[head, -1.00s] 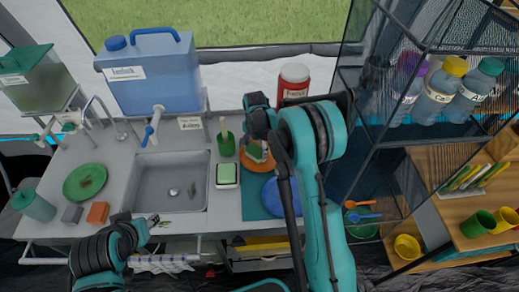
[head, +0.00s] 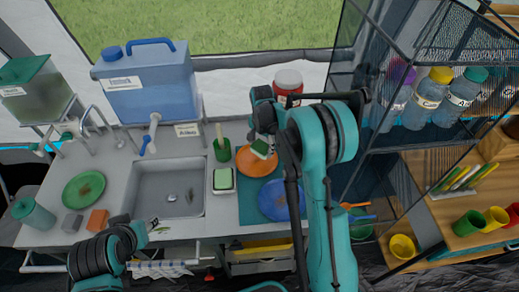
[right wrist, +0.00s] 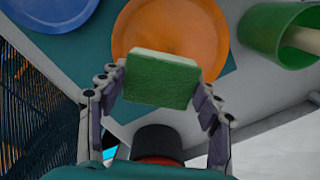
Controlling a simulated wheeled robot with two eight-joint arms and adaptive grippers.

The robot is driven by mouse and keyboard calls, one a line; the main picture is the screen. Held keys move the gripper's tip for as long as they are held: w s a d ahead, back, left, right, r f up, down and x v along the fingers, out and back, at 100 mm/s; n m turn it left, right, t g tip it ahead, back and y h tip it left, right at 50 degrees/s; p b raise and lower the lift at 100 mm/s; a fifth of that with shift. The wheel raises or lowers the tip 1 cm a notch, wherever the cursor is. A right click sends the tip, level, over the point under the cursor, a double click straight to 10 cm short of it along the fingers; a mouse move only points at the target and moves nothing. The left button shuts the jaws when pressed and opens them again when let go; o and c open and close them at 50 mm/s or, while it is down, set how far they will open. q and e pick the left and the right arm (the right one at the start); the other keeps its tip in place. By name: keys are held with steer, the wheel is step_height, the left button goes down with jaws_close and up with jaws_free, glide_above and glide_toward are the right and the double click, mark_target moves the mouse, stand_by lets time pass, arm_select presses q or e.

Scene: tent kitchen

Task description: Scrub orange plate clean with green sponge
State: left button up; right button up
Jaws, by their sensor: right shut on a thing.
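The orange plate (head: 248,167) lies on the teal mat right of the sink; it also shows in the right wrist view (right wrist: 165,27). My right gripper (right wrist: 160,95) is shut on the green sponge (right wrist: 160,80), one finger at each side. In the head view the sponge (head: 260,149) is over the far right part of the plate, with a pale underside. I cannot tell whether it touches the plate. My left gripper (head: 155,229) is at the counter's front edge below the sink, far from the plate; its jaws are too small to read.
A blue plate (head: 280,200) lies in front of the orange one. A green cup (head: 222,152) and a soap dish (head: 222,190) stand to its left. A red-labelled jar (head: 288,82) stands behind; a mesh shelf (head: 375,150) is on the right.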

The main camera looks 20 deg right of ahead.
steer(key=shift+a+r+p, duration=0.1)
steer(key=shift+r+p, duration=0.55)
steer(key=shift+r, duration=0.7)
